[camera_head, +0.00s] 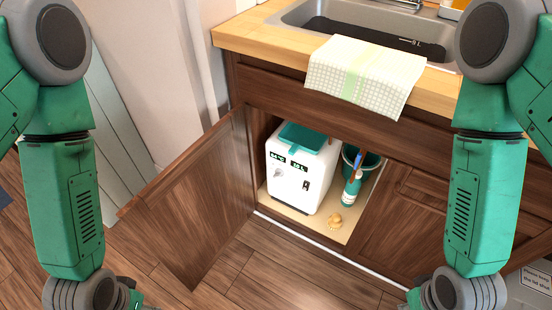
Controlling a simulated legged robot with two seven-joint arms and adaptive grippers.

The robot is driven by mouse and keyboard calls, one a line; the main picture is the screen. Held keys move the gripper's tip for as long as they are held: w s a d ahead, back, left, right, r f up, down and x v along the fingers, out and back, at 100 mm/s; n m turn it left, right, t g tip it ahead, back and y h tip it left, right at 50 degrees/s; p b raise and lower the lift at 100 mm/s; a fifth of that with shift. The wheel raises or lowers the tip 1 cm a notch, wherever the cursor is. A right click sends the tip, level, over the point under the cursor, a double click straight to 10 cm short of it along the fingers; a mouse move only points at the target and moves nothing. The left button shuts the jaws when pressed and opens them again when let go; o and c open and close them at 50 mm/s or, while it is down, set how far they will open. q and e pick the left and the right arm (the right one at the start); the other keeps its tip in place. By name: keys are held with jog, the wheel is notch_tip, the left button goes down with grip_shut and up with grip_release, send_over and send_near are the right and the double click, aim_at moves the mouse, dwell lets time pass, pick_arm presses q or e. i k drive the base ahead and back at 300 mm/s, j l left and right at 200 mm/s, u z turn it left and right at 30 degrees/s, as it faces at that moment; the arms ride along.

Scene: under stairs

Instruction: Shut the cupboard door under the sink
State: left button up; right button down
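The cupboard door (190,205) is dark brown wood, hinged at its right side to the cabinet, and stands wide open towards the lower left. The cupboard opening under the sink (365,28) shows its light floor board (290,209). My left arm comes down the left side; its gripper (134,296) shows only partly at the bottom edge, left of and below the open door. My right arm comes down the right side; its gripper (410,302) is mostly cut off at the bottom edge, in front of the cabinet. Neither gripper's fingers show clearly.
Inside the cupboard stand a white box-shaped appliance (296,178), a dark green bucket (369,160), a teal bottle (350,190) and a small yellow duck-like object (335,221) near the front edge. A checked towel (365,72) hangs over the counter edge. Wooden floor (262,262) lies clear ahead.

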aim_at(190, 213)
jog(key=k, duration=0.15)
jog(key=k+z, duration=0.25)
jog(key=z, duration=0.15)
jog(key=k+l+z, duration=0.1)
jog(key=k+z, duration=0.15)
jog(key=z, duration=0.2)
jog(key=j+z, duration=0.25)
jog(key=j, duration=0.35)
jog(key=k+j+z, duration=0.2)
jog(key=j, duration=0.35)
jog(key=j+z, duration=0.25)
jog(key=j, duration=0.3)
jog(key=k+j, duration=0.1)
jog(key=j, duration=0.3)
jog(key=k+j, duration=0.1)
jog(key=j, duration=0.25)
jog(key=k+j, duration=0.1)
jog(key=j, duration=0.3)
jog(key=k+j, duration=0.1)
jog(key=j, duration=0.3)
jog(key=k+j, duration=0.1)
jog(key=j, duration=0.3)
